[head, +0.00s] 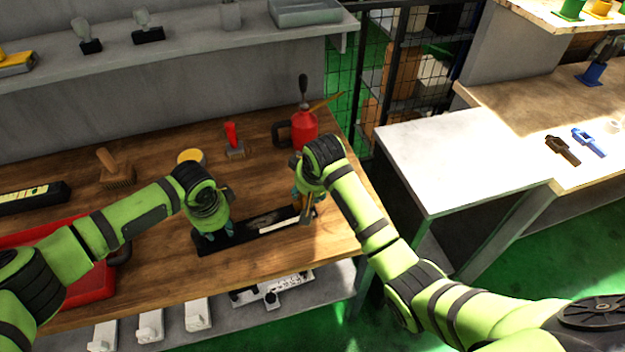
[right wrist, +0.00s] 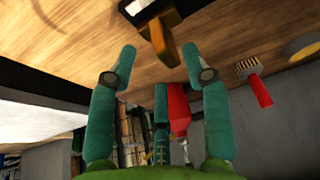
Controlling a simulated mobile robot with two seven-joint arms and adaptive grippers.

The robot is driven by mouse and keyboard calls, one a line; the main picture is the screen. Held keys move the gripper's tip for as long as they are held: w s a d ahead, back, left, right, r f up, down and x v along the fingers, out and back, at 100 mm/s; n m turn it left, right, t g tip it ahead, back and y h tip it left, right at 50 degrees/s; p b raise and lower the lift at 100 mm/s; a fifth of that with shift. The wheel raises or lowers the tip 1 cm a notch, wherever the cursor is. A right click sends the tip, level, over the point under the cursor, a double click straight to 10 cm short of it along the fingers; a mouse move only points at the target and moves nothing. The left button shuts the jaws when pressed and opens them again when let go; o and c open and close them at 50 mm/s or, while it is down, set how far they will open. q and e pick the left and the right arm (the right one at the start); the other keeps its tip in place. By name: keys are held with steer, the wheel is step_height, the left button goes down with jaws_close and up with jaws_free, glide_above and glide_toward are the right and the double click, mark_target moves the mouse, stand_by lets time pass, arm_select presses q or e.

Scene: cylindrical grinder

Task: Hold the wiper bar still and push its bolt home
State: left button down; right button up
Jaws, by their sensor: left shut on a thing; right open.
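The wiper bar (head: 243,233), a long black bar with a pale strip, lies on the wooden bench. My left gripper (head: 211,238) is shut on the bar near its left end. The yellow-brown bolt (head: 306,214) is at the bar's right end, partly hidden by my right gripper (head: 305,203). In the right wrist view the bolt (right wrist: 164,42) stands out from a dark end of the bar (right wrist: 150,8). My right gripper (right wrist: 157,62) is open, its two teal fingers apart, with the bolt just beyond the fingertips. How deep the bolt sits cannot be told.
A red oil can (head: 303,128) stands close behind my right gripper. A red tray (head: 95,285) is at left. The bench's front edge is near the bar.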

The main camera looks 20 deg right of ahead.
arm_select(q)
steer(key=shift+s+a+f, duration=0.15)
steer(key=shift+a+f, duration=0.05)
steer(key=shift+f, duration=0.1)
arm_select(e)
steer(key=v, duration=0.8)
steer(key=shift+r, duration=0.2)
steer(key=shift+s+d, duration=0.1)
steer(key=shift+s, duration=0.05)
arm_select(q)
steer(key=c, duration=0.7)
jaws_free()
steer(key=shift+w, duration=0.2)
arm_select(e)
steer(key=shift+f, duration=0.1)
arm_select(q)
steer(key=shift+r, duration=0.1)
steer(key=shift+d+r, duration=0.1)
steer(key=shift+r, duration=0.3)
steer(key=r, duration=0.3)
steer(key=s+r, duration=0.1)
steer(key=r, duration=0.3)
steer(key=s+r, duration=0.1)
steer(key=r, duration=0.3)
steer(key=shift+s, duration=0.15)
